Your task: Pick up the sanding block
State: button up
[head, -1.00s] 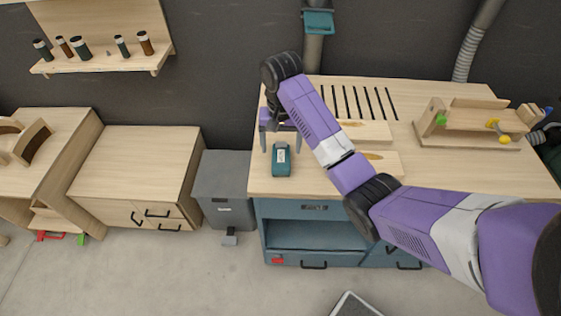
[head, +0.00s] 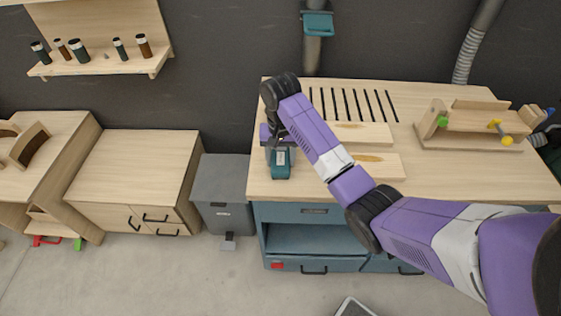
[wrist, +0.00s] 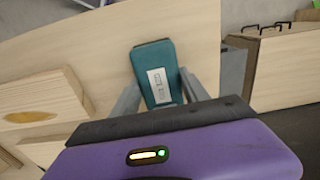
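The sanding block (head: 281,168) is a teal block with a pale label, lying on the left part of the wooden workbench top (head: 470,175). My gripper (head: 280,150) is low over the bench at the block's far end. In the wrist view the sanding block (wrist: 153,58) reaches in between the two grey fingers of my gripper (wrist: 158,80), one on each side. The fingers are apart. A gap shows beside the left finger; the right finger is very close to the block, and I cannot tell if it touches. The block's near end is hidden behind the gripper body.
Two pale wooden boards (head: 364,134) (head: 372,166) lie right of the block. A wooden jig (head: 470,130) with green and yellow knobs stands at the bench's right. A grey bin (head: 222,190) stands left of the bench. The bench's front edge is close to the block.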

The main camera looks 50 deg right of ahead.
aim_at(281, 158)
jog(key=c, duration=0.6)
jog(key=shift+o, duration=0.2)
jog(key=shift+r, duration=0.1)
notch_tip(281, 158, up, 20)
jog(key=p, duration=0.3)
